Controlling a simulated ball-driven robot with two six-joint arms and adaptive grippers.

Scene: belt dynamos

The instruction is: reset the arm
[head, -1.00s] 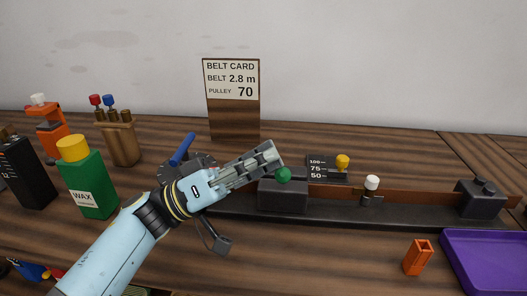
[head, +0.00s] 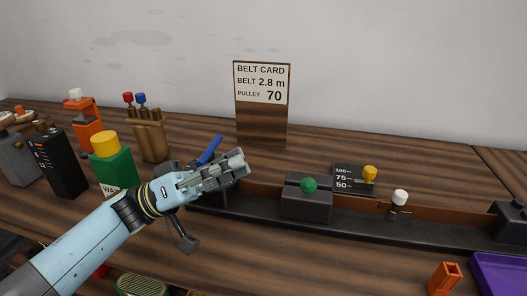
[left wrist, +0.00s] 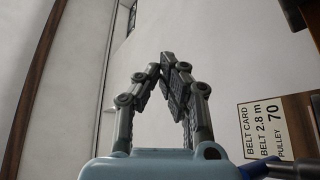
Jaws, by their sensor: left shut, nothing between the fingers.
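My left gripper (head: 238,165) is shut and empty in the head view. It hangs above the left part of the long black belt machine (head: 350,228), in front of the blue handle (head: 209,150) and partly covering the parts there. In the left wrist view its fingers (left wrist: 163,62) meet at the tips, with the pale wall behind. The machine's block with a green knob (head: 309,185) is right of my gripper, apart from it. My right gripper is in neither view.
A green wax bottle (head: 113,170), a black box (head: 64,163), an orange tool (head: 86,125) and a brown holder (head: 149,142) stand at the left. The belt card (head: 262,100) stands behind. An orange part (head: 444,279) and purple tray (head: 497,275) lie front right.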

